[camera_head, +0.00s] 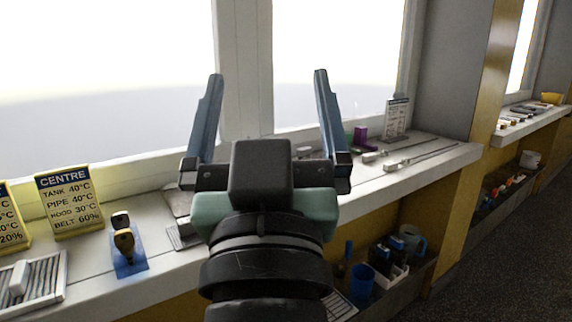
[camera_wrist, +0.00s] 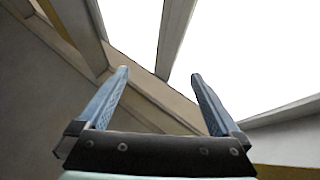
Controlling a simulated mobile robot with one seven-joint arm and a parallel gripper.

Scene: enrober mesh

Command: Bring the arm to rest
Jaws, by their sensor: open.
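My gripper (camera_head: 266,90) is raised in the middle of the head view, in front of the windows and above the white counter (camera_head: 80,262). Its two blue fingers stand wide apart and point up, with nothing between them. In the wrist view my gripper (camera_wrist: 158,75) is also open and empty, with the window frame and a bare wall behind it. My gripper and wrist hide part of the counter behind them.
The counter holds a yellow CENTRE sign (camera_head: 70,200), a grey grille (camera_head: 38,282), a yellow-and-black object on a blue base (camera_head: 126,250) and a purple block (camera_head: 360,136). A lower shelf holds a blue cup (camera_head: 361,280). Dark floor (camera_head: 500,255) lies clear at right.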

